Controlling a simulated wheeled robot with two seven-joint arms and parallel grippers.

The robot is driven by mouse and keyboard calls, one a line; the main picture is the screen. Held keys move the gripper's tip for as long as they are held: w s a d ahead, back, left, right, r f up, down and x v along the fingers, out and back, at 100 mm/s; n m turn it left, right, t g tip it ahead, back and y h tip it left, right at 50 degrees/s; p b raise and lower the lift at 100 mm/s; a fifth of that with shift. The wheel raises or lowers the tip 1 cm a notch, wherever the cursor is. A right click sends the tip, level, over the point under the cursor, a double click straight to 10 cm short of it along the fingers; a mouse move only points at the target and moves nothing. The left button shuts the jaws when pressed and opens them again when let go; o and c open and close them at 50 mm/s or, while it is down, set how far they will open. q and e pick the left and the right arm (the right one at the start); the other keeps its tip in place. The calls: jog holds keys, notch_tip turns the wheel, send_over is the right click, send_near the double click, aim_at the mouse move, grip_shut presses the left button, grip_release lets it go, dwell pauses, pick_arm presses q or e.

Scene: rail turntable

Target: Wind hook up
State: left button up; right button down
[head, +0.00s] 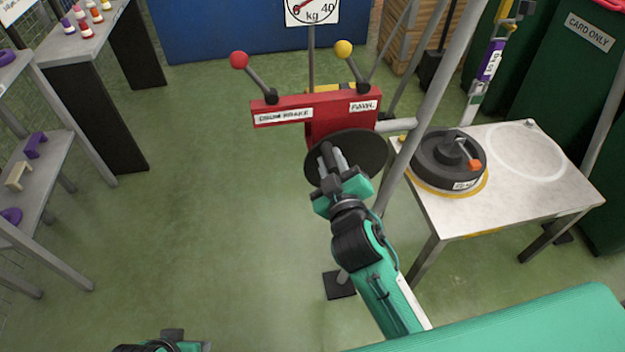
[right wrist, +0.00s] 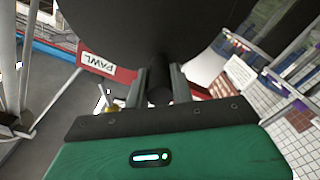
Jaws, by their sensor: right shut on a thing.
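A red winch housing (head: 290,108) carries a black disc-shaped wheel (head: 372,150) on its front. My right gripper (head: 332,160) is shut on the wheel's dark handle (right wrist: 159,92), which shows between the fingers in the right wrist view. A red-knobbed lever (head: 239,60) stands above the "DRUM BRAKE" label and a yellow-knobbed lever (head: 343,48) above the "PAWL" label. The PAWL label (right wrist: 97,64) also shows in the right wrist view. I cannot clearly make out the hook. My left gripper (head: 172,338) is partly in view at the bottom edge; its fingers are unclear.
A round dark weight (head: 436,172) with an orange part stands on a pale table (head: 520,190) at the right. A kg dial (head: 312,10) is at the top. Grey poles (head: 425,115) rise beside the winch. Shelves (head: 60,165) stand at the left; the green floor between is clear.

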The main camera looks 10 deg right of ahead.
aim_at(348, 137)
jog(key=shift+d+r, duration=0.15)
jog(key=shift+r, duration=0.1)
jog(key=shift+d+r+m, duration=0.1)
jog(key=shift+m, duration=0.2)
jog(key=shift+d+r+m+p, duration=0.25)
jog(key=shift+d+m, duration=0.1)
jog(key=shift+m, duration=0.2)
jog(key=shift+d+r+m+p, duration=0.2)
jog(key=shift+d+m, duration=0.15)
jog(key=shift+m, duration=0.2)
jog(key=shift+d+m, duration=0.4)
jog(key=shift+m, duration=0.2)
jog(key=shift+d+r+m+p, duration=0.25)
jog(key=shift+d+m+p, duration=0.6)
jog(key=shift+m, duration=0.25)
jog(key=c, duration=1)
grip_release()
jog(key=shift+d+f, duration=0.15)
jog(key=shift+d, duration=0.05)
